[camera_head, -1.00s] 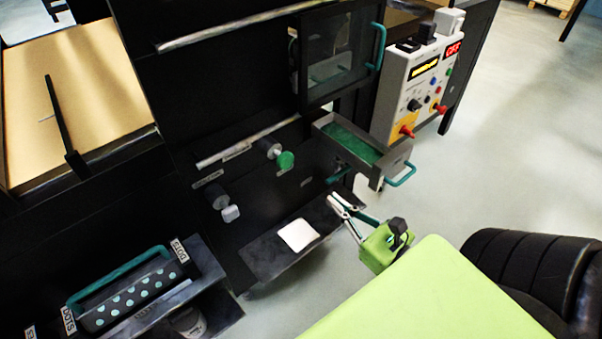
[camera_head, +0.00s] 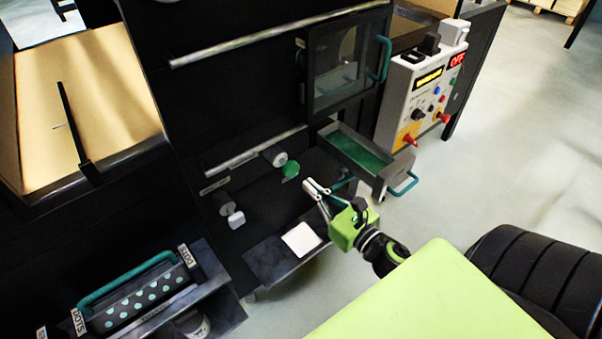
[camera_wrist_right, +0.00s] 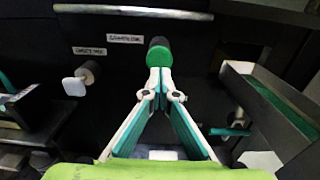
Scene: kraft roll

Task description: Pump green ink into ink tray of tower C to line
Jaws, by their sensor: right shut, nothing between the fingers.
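The drawn-out ink tray (camera_head: 392,178) has grey walls and a teal handle, with green ink (camera_head: 358,152) inside. It also shows at the right of the right wrist view (camera_wrist_right: 240,92). I cannot make out a fill line. A green-capped round knob (camera_head: 290,170) sticks out of the dark tower panel left of the tray. My right gripper (camera_head: 314,188) is shut and empty, with its tips just in front of this knob. In the right wrist view, the green knob (camera_wrist_right: 159,54) is straight ahead of the tips; I cannot tell whether they touch. My left gripper is not in view.
A white-capped knob (camera_head: 236,219) is lower left on the panel. A white pad (camera_head: 301,239) lies on the low shelf. A control box (camera_head: 425,92) with red knobs stands right of the tower. A dotted roller (camera_head: 137,303) sits at lower left.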

